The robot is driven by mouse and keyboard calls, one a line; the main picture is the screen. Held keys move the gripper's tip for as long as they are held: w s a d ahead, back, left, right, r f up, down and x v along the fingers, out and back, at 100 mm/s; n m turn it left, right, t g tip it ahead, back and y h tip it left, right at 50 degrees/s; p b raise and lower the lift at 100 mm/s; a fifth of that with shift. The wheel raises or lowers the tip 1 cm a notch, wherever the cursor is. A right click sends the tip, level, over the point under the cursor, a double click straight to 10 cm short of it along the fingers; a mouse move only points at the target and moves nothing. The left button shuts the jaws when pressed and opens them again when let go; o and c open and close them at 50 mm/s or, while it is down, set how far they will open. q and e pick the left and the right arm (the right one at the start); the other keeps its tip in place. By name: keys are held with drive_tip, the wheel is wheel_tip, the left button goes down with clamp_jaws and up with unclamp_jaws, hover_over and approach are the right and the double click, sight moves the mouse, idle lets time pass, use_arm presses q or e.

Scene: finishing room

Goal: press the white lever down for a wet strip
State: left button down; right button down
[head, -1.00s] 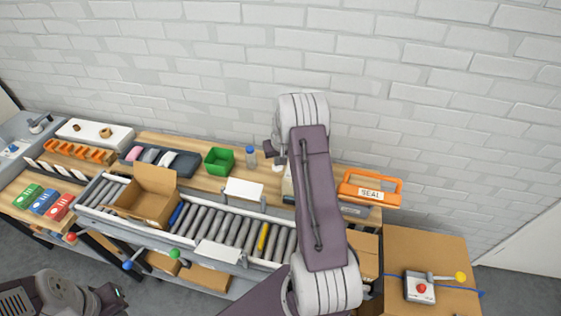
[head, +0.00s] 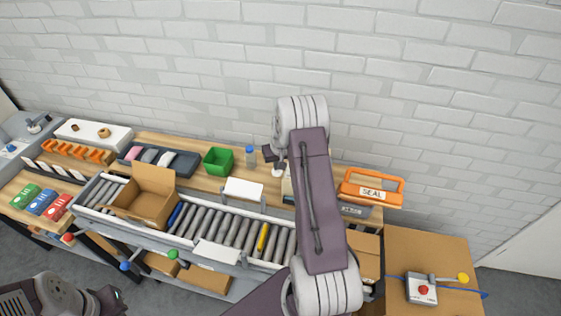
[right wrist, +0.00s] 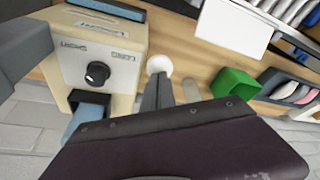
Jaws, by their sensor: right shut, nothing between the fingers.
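The white lever's round knob (right wrist: 158,66) shows in the right wrist view, beside the cream dispenser (right wrist: 125,65) with a black dial. My right gripper (right wrist: 163,82) is shut and empty, its fingertips at the knob; whether they touch it I cannot tell. A blue-grey piece (right wrist: 84,122) shows at the dispenser's black slot; whether it is a strip I cannot tell. In the head view my right gripper (head: 270,154) is over the back bench, by the white knob (head: 277,173). My arm hides most of the dispenser there. My left gripper (head: 112,297) is at the lower left, its jaws unclear.
A blue-capped bottle (head: 250,157) and a green bin (head: 218,162) stand left of the right gripper. A roller conveyor (head: 230,228) with an open carton (head: 150,200) runs in front. An orange SEAL handle (head: 371,190) and a red-button box (head: 421,290) are at the right.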

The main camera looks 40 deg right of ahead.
sight(277, 172)
drive_tip(key=shift+f, duration=0.15)
drive_tip(key=shift+s+a+f+b, duration=0.15)
drive_tip(key=shift+a+f+b, duration=0.1)
drive_tip(key=shift+f+b, duration=0.15)
idle(0.5)
drive_tip(key=shift+s+a+f+b, duration=0.1)
drive_tip(key=shift+a+f+b, duration=0.05)
drive_tip(key=shift+f+b, duration=0.3)
drive_tip(key=shift+f, duration=0.2)
drive_tip(key=shift+s+a+f+b, duration=0.1)
drive_tip(key=shift+s+f+b, duration=0.05)
drive_tip(key=shift+f+b, duration=0.2)
drive_tip(key=shift+f, duration=0.1)
idle(0.3)
